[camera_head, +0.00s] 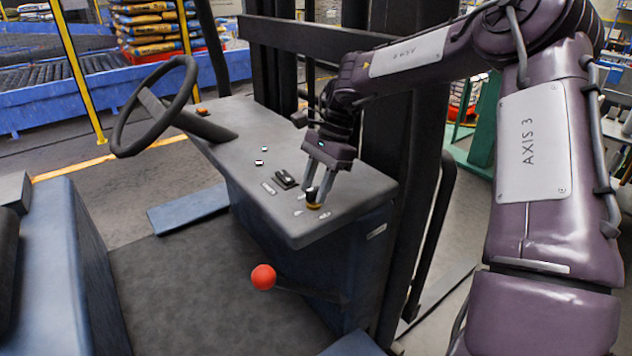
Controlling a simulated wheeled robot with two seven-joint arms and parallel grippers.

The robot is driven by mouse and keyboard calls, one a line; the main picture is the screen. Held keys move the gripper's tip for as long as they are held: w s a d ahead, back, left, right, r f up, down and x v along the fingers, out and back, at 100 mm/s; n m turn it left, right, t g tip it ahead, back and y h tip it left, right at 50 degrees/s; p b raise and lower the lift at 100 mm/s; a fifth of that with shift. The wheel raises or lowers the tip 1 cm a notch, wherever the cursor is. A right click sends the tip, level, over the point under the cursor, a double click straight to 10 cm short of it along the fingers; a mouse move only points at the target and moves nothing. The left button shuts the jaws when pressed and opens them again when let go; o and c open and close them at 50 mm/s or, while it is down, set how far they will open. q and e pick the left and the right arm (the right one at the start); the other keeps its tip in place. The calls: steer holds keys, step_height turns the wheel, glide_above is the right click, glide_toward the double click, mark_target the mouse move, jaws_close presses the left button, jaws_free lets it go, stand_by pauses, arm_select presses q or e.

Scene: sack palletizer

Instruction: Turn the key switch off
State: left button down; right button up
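The key switch (313,205) shows as a small yellow ring with a dark key on the near right part of the grey console top. My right gripper (316,192) reaches down from the right, with its two fingers pointing down at the dark key. The fingertips are right at the key, one on each side of it, and partly hide it. I cannot tell whether they press on it or stand a little apart from it. The key's turned position is too small to make out. My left gripper is not in view.
A black rocker switch (286,179) and small labels sit beside the key on the console (345,190). A lever with a red knob (263,277) stands in front. A steering wheel (155,105) is at the left, and dark mast posts (398,150) rise behind.

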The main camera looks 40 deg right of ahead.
steer(key=shift+s+a+r, duration=0.1)
steer(key=shift+c, duration=0.9)
jaws_close()
